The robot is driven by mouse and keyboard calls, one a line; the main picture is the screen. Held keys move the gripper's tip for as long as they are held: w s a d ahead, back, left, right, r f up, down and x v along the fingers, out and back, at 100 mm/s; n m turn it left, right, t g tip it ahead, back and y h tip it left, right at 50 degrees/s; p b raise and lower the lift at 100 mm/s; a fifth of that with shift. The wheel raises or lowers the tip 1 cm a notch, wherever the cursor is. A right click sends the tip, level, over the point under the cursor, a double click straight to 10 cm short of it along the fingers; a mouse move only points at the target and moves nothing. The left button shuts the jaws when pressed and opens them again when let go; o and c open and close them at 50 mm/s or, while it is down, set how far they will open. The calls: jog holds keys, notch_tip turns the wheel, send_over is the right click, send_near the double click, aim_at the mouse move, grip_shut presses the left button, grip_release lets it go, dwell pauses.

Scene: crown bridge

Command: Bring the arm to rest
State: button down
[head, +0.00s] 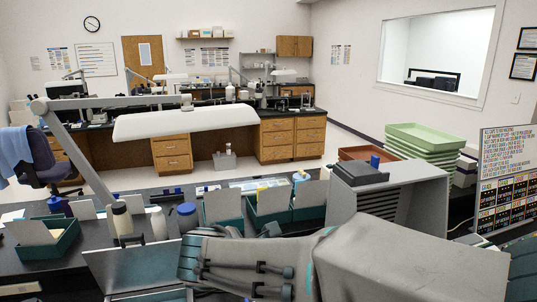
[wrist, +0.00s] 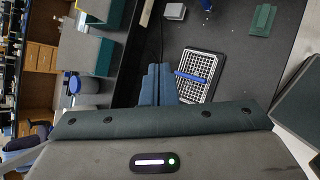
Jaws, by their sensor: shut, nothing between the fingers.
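My gripper (wrist: 158,70) shows in the wrist view as two blue-grey fingers pressed together, with nothing between them. The fingers point over the dark bench top, and their height above it is hard to judge. My grey arm (head: 400,255) stretches across the lower right of the head view.
Teal bins (head: 48,248) with pale sheets line the bench. A white lamp (head: 185,122) hangs over it at left. A grey louvred box (head: 388,205) stands behind my arm, near stacked green trays (head: 425,140).

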jog(key=s+d+f+m+g, duration=0.2)
jog(key=s+d+m, duration=0.1)
jog(key=d+m, duration=0.35)
jog(key=s+d+f+m+g, duration=0.1)
jog(key=s+d+m+g, duration=0.1)
jog(key=s+d+m, duration=0.45)
jog(key=s+d+f+m+g+y, duration=0.2)
jog(key=s+d+m, duration=0.3)
jog(key=m, duration=0.5)
jog(key=shift+s+d+f+m+y, duration=0.4)
jog(key=shift+s+f+y, duration=0.15)
jog(key=shift+y, duration=0.05)
jog(key=shift+a, duration=0.1)
